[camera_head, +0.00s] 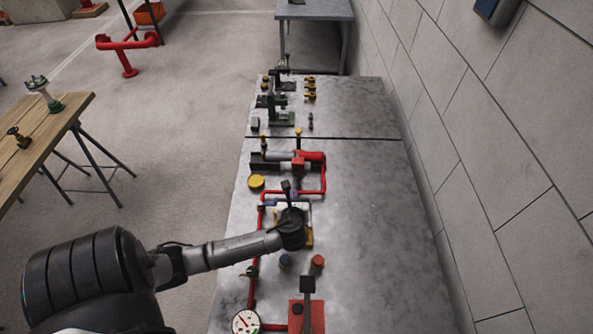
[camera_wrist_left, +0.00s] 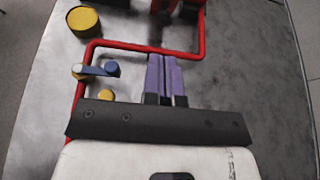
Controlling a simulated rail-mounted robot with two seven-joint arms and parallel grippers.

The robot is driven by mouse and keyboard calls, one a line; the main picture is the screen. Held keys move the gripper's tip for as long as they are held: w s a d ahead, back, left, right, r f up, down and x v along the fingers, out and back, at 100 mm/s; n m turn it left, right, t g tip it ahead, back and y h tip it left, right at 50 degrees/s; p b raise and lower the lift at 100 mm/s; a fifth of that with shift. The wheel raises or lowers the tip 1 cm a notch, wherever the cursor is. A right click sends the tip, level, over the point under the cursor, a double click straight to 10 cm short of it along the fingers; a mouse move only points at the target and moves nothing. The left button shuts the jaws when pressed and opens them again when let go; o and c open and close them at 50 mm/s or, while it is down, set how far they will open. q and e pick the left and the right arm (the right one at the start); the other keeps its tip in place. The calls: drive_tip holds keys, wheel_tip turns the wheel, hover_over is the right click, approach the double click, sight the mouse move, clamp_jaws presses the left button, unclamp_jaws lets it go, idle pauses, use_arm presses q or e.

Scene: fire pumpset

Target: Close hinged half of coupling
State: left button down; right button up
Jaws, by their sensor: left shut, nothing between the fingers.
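My left gripper (camera_head: 296,197) is shut and empty over the steel table, just on the near side of the red pipe. Its two purple fingers (camera_wrist_left: 165,62) lie side by side in the left wrist view. Beyond them is the pump assembly, with a dark block, a grey cylinder (camera_head: 283,156) and red parts (camera_head: 299,167). I cannot tell which part is the coupling's hinged half, or how far it stands open. The left wrist view cuts the assembly off at its top edge. My right gripper is not in view.
A red pipe (camera_head: 325,175) runs around the assembly. A yellow round cap (camera_head: 256,182) sits at its left and a blue lever (camera_wrist_left: 98,70) lies left of the fingers. A pressure gauge (camera_head: 245,322) is near the front. The steel table's right side (camera_head: 370,220) is clear, with a wall beyond.

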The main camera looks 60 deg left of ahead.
use_arm(q)
approach(295, 165)
wheel_tip(295, 165, down, 4)
drive_tip(key=w+a, duration=0.1)
drive_tip(key=a, duration=0.1)
drive_tip(key=shift+w+a+r, duration=0.2)
drive_tip(key=shift+w+a, duration=0.2)
drive_tip(key=shift+a, duration=0.15)
drive_tip(key=shift+w+a+r, duration=0.2)
drive_tip(key=shift+w+a, duration=0.2)
drive_tip(key=shift+a, duration=0.1)
drive_tip(key=shift+w+a+r, duration=0.15)
drive_tip(key=shift+w+a, duration=0.15)
drive_tip(key=shift+a, duration=0.15)
drive_tip(key=shift+r, duration=0.1)
